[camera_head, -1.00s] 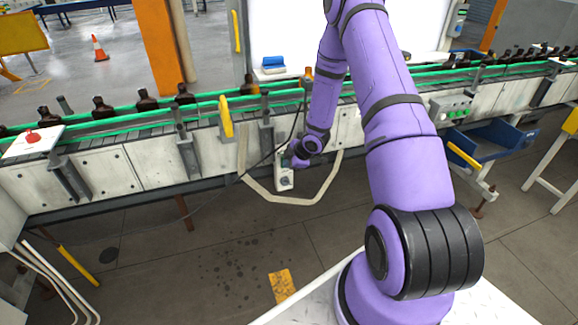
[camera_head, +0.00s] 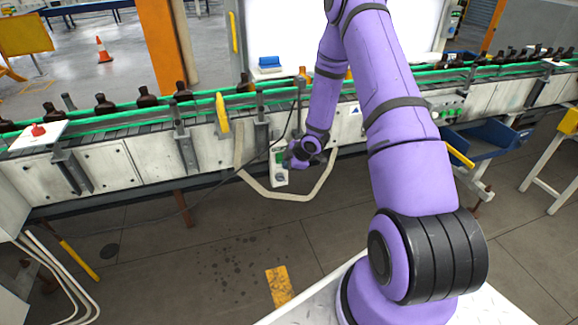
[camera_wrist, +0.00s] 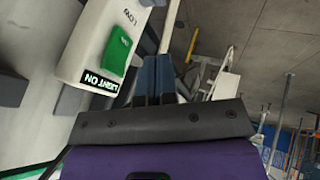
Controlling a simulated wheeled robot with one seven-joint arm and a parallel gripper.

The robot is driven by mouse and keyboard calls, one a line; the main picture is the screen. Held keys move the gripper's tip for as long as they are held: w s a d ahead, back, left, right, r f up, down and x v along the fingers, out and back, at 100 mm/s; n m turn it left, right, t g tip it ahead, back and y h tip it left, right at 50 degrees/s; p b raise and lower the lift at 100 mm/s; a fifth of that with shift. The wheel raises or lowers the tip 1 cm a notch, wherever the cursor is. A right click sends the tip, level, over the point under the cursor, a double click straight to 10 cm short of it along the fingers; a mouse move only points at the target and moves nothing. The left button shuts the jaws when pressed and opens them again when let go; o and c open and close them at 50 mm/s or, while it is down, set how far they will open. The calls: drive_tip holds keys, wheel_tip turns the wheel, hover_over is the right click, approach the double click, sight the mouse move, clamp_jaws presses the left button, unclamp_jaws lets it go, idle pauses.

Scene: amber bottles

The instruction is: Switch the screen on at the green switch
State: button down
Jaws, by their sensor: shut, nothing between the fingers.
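A pale control box (camera_head: 279,178) hangs at the front of the conveyor in the head view. It fills the upper left of the wrist view (camera_wrist: 88,38). In the head view my gripper (camera_head: 291,161) is close to the box's right side.
A conveyor with green rails (camera_head: 130,111) and several amber bottles (camera_head: 104,103) runs across behind the box. A beige bent tube (camera_head: 290,196) loops under the box. A blue bin (camera_head: 485,143) is at right. The floor in front is clear.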

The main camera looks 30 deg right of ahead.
drive_tip(key=s+v, duration=0.1)
drive_tip(key=v, duration=0.8)
drive_tip(key=shift+a+f, duration=0.2)
drive_tip(key=shift+f, duration=0.1)
drive_tip(key=s+a+r+m+h, duration=0.2)
drive_tip(key=s+r+m+h, duration=0.1)
drive_tip(key=r, duration=1)
drive_tip(key=s+a+r+m+h, duration=0.2)
drive_tip(key=r+m+h, duration=0.15)
drive_tip(key=r, duration=1.05)
drive_tip(key=s+a+r+m+y, duration=0.1)
drive_tip(key=s+a+r, duration=0.3)
drive_tip(key=s, duration=0.4)
drive_tip(key=s+a+r+m+y, duration=0.1)
drive_tip(key=s+a+r+m, duration=0.2)
drive_tip(key=s, duration=0.5)
drive_tip(key=s+a+r+m+g+y, duration=0.1)
drive_tip(key=s+a+r+m, duration=0.2)
drive_tip(key=s+a+r, duration=0.2)
drive_tip(key=shift+s+a+r+y, duration=0.25)
drive_tip(key=shift+s+a+y, duration=0.1)
drive_tip(key=shift+s, duration=1.45)
